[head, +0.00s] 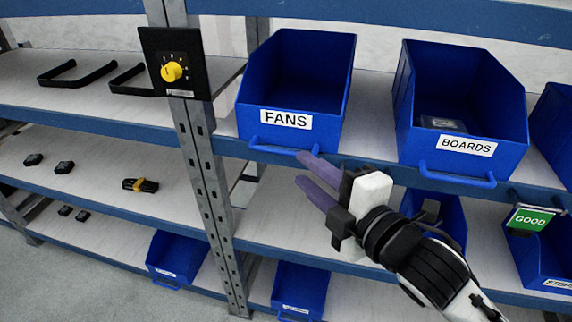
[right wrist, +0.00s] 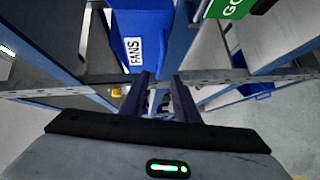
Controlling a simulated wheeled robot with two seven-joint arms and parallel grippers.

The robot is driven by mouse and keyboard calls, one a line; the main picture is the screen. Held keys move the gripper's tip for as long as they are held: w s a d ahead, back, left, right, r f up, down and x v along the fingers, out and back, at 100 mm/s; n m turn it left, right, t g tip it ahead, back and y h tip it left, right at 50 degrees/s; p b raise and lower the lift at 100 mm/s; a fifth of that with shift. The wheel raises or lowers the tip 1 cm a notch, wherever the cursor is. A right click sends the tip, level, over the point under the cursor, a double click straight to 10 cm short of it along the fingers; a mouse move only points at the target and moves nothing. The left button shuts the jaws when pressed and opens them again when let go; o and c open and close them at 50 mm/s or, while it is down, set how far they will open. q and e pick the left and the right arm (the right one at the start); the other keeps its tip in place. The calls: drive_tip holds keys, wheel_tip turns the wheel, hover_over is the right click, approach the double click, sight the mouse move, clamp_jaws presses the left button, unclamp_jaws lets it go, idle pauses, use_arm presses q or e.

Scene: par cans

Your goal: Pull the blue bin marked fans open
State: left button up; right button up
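The blue bin marked FANS (head: 310,95) sits on the upper shelf, its white label facing front. A thin blue bar handle (head: 275,149) runs below the label. My right gripper (head: 303,172) has two purple fingers, spread apart with nothing seen between them. It is just in front of and below the bin's lower right front; the upper fingertip appears close to the handle's right end, and I cannot tell whether they touch. In the right wrist view the FANS bin (right wrist: 128,25) is above the open fingers (right wrist: 162,80). My left gripper is not in view.
A blue BOARDS bin (head: 462,110) stands to the right on the same shelf. A metal post (head: 205,160) with a black yellow-knobbed box (head: 173,65) stands left. A green GOOD sign (head: 531,220) hangs at the right. Smaller blue bins (head: 300,285) are lower down.

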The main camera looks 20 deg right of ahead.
sight(283, 153)
drive_tip(key=x, duration=0.8)
clamp_jaws()
